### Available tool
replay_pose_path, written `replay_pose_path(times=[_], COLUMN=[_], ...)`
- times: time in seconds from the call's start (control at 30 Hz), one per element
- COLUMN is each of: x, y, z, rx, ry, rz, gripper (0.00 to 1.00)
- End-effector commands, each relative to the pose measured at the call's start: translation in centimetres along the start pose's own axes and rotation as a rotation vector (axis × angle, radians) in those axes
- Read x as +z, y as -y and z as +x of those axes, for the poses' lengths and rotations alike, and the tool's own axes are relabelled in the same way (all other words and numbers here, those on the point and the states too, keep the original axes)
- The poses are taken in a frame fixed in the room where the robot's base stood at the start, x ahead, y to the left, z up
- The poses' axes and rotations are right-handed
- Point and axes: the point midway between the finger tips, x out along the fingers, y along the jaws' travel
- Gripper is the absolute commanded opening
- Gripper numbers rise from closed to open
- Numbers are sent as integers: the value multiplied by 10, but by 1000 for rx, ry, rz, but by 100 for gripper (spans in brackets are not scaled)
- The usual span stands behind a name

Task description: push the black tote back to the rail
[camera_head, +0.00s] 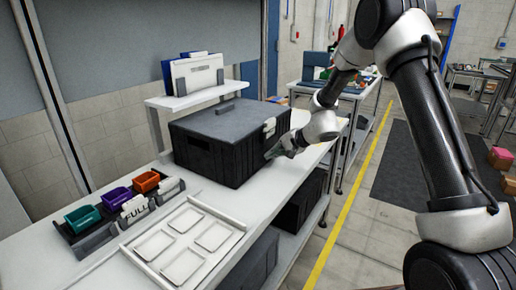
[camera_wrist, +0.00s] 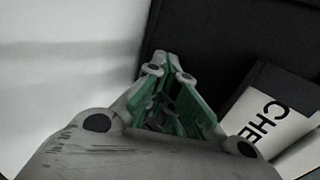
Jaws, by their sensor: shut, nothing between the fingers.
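The black tote (camera_head: 225,135) is a lidded box standing upright on the white bench, with a white label on its side at the right. My gripper (camera_head: 280,152) is shut and empty, at the tote's right side just below the label. In the wrist view my gripper's fingertips (camera_wrist: 172,62) point at the tote's dark wall (camera_wrist: 225,40), and they look very close to it. I cannot tell whether they touch. Part of the label (camera_wrist: 275,110), with the letters "CHE", shows right of the fingers. No rail can be clearly made out behind the tote.
A white riser shelf (camera_head: 200,93) with binders stands behind the tote. Small green, purple and orange bins (camera_head: 115,198) and a white tray with square recesses (camera_head: 185,245) lie on the bench at the left and front. More black totes (camera_head: 298,205) sit below the bench.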

Motion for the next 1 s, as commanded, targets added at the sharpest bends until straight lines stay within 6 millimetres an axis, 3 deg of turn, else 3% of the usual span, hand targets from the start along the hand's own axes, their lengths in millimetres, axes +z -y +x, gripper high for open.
replay_pose_path(times=[0.47,0.67,1.0], x=[1,0,0], y=[19,12,-11], z=[23,16,-14], rx=[-1,0,0], ry=[1,-1,-1], rz=[-1,1,2], gripper=[0,0,0])
